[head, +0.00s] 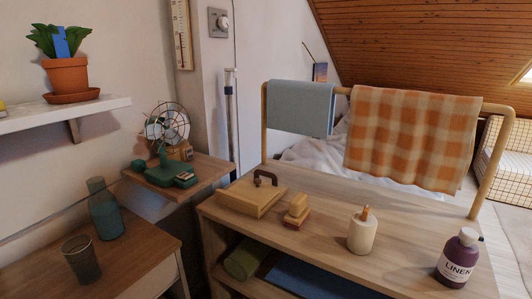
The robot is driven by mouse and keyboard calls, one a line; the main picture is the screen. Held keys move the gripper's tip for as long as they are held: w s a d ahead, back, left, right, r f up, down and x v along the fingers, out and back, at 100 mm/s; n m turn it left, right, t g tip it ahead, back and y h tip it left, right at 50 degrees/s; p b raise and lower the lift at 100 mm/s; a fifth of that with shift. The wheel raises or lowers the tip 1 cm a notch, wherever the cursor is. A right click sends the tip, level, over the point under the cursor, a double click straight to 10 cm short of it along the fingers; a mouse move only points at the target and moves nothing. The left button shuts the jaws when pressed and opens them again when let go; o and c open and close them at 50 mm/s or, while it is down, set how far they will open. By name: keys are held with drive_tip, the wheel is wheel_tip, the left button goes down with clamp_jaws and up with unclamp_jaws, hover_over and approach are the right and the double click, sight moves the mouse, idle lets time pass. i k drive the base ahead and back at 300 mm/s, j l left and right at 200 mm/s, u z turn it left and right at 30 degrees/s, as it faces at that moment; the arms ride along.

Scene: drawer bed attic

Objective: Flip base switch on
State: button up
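A small desk fan with a round wire cage (168,122) stands on a small wooden wall shelf (207,168) left of centre in the head view. Its green base (160,175) faces forward. A small green block with a pale top (185,176) sits at the base's front right and looks like a switch. It is too small to tell which way it is set. My gripper does not show in this view.
A glass bottle (104,210) and a tumbler (80,258) stand on the lower left table. A towel rail (495,155) rises behind.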

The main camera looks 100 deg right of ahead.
sight(188, 154)
drive_tip(key=z, duration=0.4)
drive_tip(key=l+z, duration=0.1)
drive_tip(key=z, duration=0.75)
drive_tip(key=i+z, duration=0.1)
drive_tip(key=z, duration=0.7)
drive_tip(key=i+l+z, duration=0.15)
drive_tip(key=i+z, duration=0.15)
drive_tip(key=i, duration=0.15)
